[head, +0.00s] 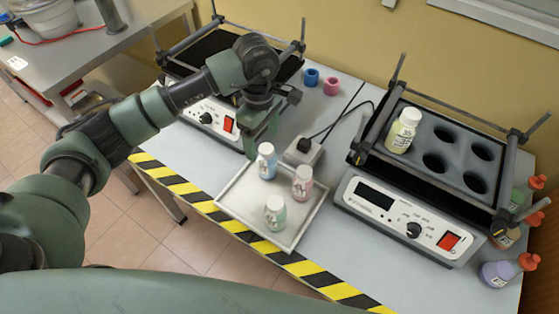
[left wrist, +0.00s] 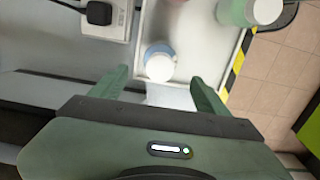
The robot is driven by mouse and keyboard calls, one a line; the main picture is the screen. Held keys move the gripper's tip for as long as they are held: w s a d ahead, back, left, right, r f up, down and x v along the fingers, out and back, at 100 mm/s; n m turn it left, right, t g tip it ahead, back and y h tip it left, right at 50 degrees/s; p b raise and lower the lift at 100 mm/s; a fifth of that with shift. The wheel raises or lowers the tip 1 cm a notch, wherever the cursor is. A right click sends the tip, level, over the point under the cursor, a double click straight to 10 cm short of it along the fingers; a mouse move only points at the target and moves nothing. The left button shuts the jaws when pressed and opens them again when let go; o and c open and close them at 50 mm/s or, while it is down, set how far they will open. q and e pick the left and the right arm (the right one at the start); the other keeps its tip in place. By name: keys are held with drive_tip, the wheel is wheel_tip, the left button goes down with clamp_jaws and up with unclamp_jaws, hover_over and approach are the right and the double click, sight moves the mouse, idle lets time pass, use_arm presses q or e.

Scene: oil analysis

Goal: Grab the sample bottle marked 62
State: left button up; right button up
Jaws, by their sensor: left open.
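A white tray (head: 235,203) on the grey table holds three small white-capped bottles. The blue bottle (head: 267,161) stands at the tray's back, the pink bottle (head: 302,183) at its right and the green bottle (head: 275,213) near its front. Their labels are too small to read surely. My left gripper (head: 262,135) is open and empty, just behind the blue bottle. In the left wrist view, the blue bottle (left wrist: 160,64) is just ahead of the gap between the open fingertips (left wrist: 162,82). A green bottle (left wrist: 248,11) shows at the upper right. My right gripper is out of view.
A shaker (head: 390,205) at the right holds a yellow bottle (head: 403,131) in one of its holes. Another shaker (head: 205,117) stands behind my left arm. A power socket (head: 300,152) with cables is close behind the tray. Several flasks (head: 497,272) line the right edge.

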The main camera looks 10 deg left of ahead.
sight(267, 159)
use_arm(q)
drive_tip(key=shift+w+d+f, duration=0.1)
drive_tip(key=shift+d+f, duration=0.1)
drive_tip(key=shift+d, duration=0.1)
drive_tip(key=shift+d+f, duration=0.1)
drive_tip(key=shift+f, duration=0.25)
drive_tip(key=f+p, duration=0.1)
drive_tip(key=f, duration=0.1)
drive_tip(key=f+p, duration=0.1)
drive_tip(key=f, duration=0.2)
drive_tip(key=shift+s+f, duration=0.2)
drive_tip(key=shift+f, duration=0.65)
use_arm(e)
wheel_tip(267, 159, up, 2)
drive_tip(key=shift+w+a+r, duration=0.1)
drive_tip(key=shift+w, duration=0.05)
use_arm(q)
drive_tip(key=c, duration=1.7)
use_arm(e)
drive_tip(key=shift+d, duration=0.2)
use_arm(q)
drive_tip(key=shift+o, duration=0.2)
drive_tip(key=shift+r, duration=0.1)
